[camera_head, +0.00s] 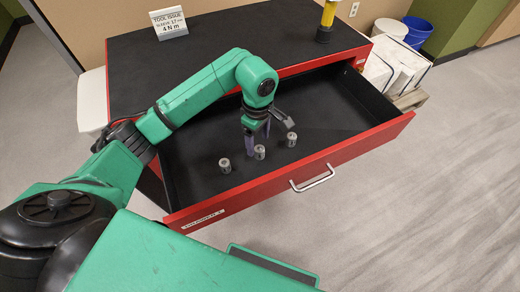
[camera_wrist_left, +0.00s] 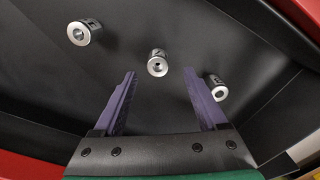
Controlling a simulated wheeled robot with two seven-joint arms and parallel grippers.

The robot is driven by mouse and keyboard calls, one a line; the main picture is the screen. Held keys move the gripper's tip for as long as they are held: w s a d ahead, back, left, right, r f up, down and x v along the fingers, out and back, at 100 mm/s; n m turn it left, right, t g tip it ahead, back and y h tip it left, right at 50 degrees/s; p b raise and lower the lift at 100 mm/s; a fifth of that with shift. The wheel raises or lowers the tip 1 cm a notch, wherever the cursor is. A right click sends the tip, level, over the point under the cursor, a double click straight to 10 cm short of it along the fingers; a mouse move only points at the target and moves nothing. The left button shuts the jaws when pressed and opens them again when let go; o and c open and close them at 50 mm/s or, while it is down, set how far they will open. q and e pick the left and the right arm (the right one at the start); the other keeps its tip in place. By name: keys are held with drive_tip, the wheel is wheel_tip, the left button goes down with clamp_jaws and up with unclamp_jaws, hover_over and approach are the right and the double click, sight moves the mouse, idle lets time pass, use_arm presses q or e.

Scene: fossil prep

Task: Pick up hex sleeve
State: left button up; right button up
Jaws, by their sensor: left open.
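Three small silver sleeves stand in a slanting row on the black drawer floor. In the head view they are a left sleeve (camera_head: 225,165), a middle sleeve (camera_head: 259,152) and a right sleeve (camera_head: 291,139). The wrist view also shows a left one (camera_wrist_left: 84,33), a middle one (camera_wrist_left: 158,63) and a right one (camera_wrist_left: 216,88). Dark marks on their sides are too small to read, and I cannot tell which bore is hexagonal. My left gripper (camera_head: 258,142) is open and empty above the drawer, its purple fingers (camera_wrist_left: 159,85) pointing toward the middle sleeve. My right gripper is out of view.
A sign (camera_head: 169,23) reading "TOOL ISSUE" and a yellow-and-black tool (camera_head: 327,18) stand on the black cabinet top (camera_head: 230,35). A blue bucket (camera_head: 417,32) stands beyond, at right.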

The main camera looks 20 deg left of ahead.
sight(260, 151)
use_arm(q)
drive_tip(key=f, duration=0.4)
drive_tip(key=shift+d+f, duration=0.2)
drive_tip(key=shift+w+f, duration=0.1)
drive_tip(key=shift+f, duration=0.25)
clamp_jaws()
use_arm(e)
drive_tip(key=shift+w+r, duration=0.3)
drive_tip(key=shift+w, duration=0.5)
use_arm(q)
drive_tip(key=shift+r, duration=0.1)
